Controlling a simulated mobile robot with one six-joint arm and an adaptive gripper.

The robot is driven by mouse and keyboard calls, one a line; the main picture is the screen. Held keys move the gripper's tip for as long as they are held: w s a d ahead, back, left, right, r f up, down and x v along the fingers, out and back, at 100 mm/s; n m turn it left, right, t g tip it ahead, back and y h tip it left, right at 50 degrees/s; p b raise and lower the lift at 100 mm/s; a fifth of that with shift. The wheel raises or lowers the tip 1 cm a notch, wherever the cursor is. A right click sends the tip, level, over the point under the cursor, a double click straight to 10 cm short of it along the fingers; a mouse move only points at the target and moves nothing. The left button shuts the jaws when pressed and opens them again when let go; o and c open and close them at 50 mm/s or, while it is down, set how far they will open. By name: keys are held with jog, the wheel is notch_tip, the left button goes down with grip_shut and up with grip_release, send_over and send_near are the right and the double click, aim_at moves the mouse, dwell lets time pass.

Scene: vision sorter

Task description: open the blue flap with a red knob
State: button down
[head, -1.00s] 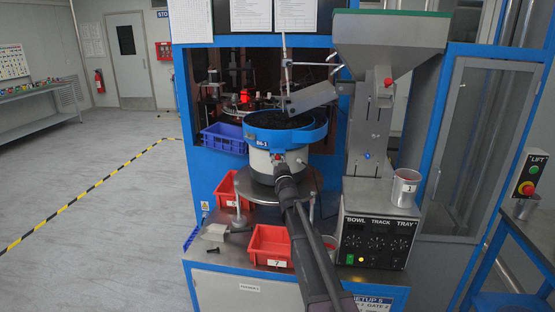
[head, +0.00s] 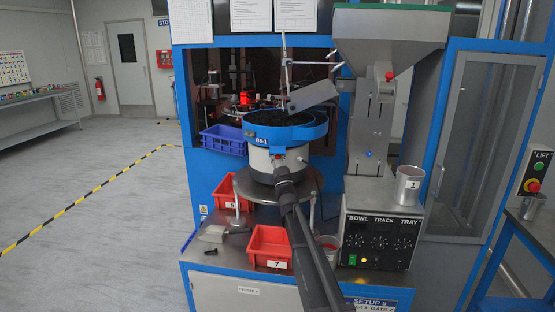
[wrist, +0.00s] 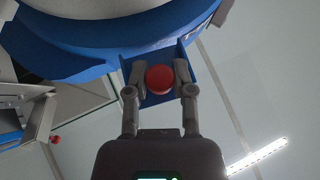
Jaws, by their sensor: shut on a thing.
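The red knob (wrist: 160,79) is round and sits on the blue flap (wrist: 155,99), below the blue bowl rim in the wrist view. My gripper (wrist: 160,72) has one finger on each side of the knob and is shut on it. Parts of the flap show behind and between the fingers; the fingers hide its sides. In the head view my gripper (head: 283,168) reaches the front of the feeder under the blue bowl (head: 290,128).
A round metal plate (head: 255,193) lies under the feeder. Red bins (head: 270,259) stand in front and to the left. A control box (head: 381,238) with a metal cup (head: 408,184) on top stands to the right. The floor at left is clear.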

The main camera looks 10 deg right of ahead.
jog(key=shift+c, duration=2.3)
grip_release()
jog(key=shift+s+r+g+p, duration=0.1)
jog(key=shift+r+g+p, duration=0.2)
jog(key=shift+p, duration=0.3)
jog(key=shift+s+r+m+g+h+p, duration=0.15)
jog(key=shift+m+g+h+p, duration=0.2)
jog(key=shift+p, duration=0.3)
jog(key=shift+s+r+m+g+h+p, duration=0.1)
jog(key=shift+m+g+h+p, duration=0.15)
jog(key=shift+p, duration=0.35)
jog(key=shift+r+m+g+p, duration=0.1)
jog(key=shift+g+p, duration=0.2)
jog(key=shift+p, duration=0.3)
jog(key=shift+r+g+p, duration=0.1)
jog(key=shift+g+p, duration=0.2)
jog(key=shift+p, duration=0.2)
jog(key=shift+s+f, duration=0.3)
jog(key=a+b+v, duration=0.1)
jog(key=b+v, duration=0.4)
jog(key=v, duration=0.8)
jog(key=shift+s+d, duration=0.15)
jog(key=shift+d, duration=0.25)
jog(key=shift+r, duration=0.1)
